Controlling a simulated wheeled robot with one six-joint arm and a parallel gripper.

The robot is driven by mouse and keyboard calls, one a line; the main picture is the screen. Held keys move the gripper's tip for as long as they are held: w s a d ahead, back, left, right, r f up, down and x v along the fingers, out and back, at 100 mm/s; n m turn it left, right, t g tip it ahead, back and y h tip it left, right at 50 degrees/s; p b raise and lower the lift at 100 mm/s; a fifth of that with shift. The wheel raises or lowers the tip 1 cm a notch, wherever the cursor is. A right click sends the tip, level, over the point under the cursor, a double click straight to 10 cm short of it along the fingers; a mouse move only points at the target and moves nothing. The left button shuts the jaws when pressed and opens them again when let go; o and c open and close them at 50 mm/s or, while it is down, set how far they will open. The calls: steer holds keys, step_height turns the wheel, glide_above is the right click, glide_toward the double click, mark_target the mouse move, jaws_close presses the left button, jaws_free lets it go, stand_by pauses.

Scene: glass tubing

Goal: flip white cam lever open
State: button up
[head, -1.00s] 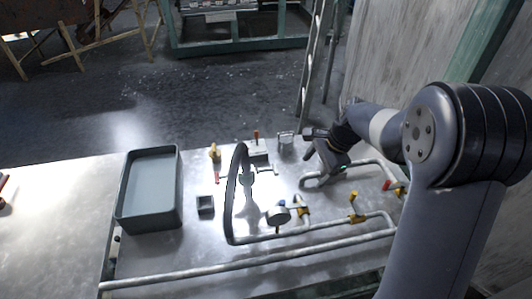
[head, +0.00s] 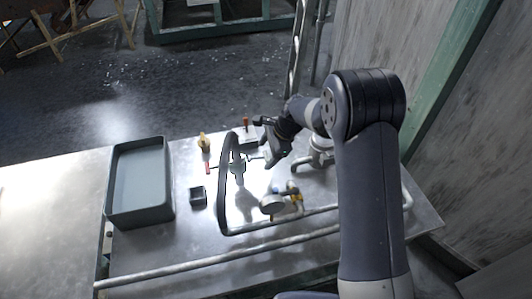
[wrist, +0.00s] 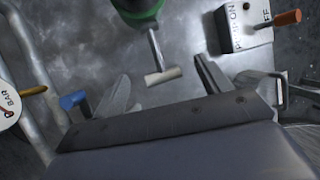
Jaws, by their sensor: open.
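A pale T-shaped lever (wrist: 163,75), which I take to be the white cam lever, juts from a green coupling body (wrist: 138,8) at the top of the wrist view. In the head view the coupling (head: 238,170) hangs at the end of the dark hose, with the lever (head: 257,157) on its right side. My gripper (head: 267,160) is just right of the coupling. In the wrist view my gripper (wrist: 163,88) is open, and the lever's crossbar shows between and ahead of its fingertips. I cannot tell whether either finger touches it.
A switch box (wrist: 243,28) with an orange-tipped lever stands at upper right in the wrist view. A gauge (head: 272,203), pipes (head: 200,265) and a dark hose (head: 224,190) lie near. A grey tray (head: 140,180) and small dark box (head: 197,195) stand left.

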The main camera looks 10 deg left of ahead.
steer(key=shift+a+f, duration=0.2)
steer(key=shift+f, duration=0.15)
steer(key=shift+c, duration=0.2)
